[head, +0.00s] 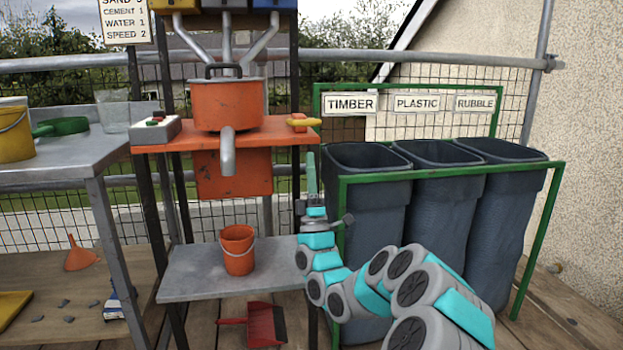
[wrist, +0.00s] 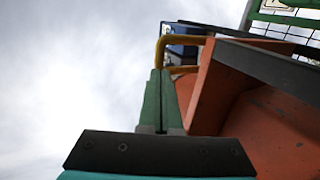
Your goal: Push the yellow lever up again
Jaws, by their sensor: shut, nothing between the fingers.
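The yellow lever (head: 303,122) is at the right end of the orange mixer shelf in the head view, lying about level with its tip toward the right. In the wrist view a yellow bent bar (wrist: 185,40) shows just beyond my fingertips. My gripper (head: 311,156) points straight up below the lever's outer end in the head view. Its green fingers (wrist: 159,72) are shut with nothing between them. A small gap shows between fingertips and lever in the head view; in the wrist view I cannot tell whether they touch.
The orange mixer shelf (head: 260,135) is close to the left of my gripper and carries an orange pot (head: 227,104) and a grey button box (head: 156,130). Dark bins (head: 368,195) in a green frame stand to the right. An orange bucket (head: 238,252) sits on the lower shelf.

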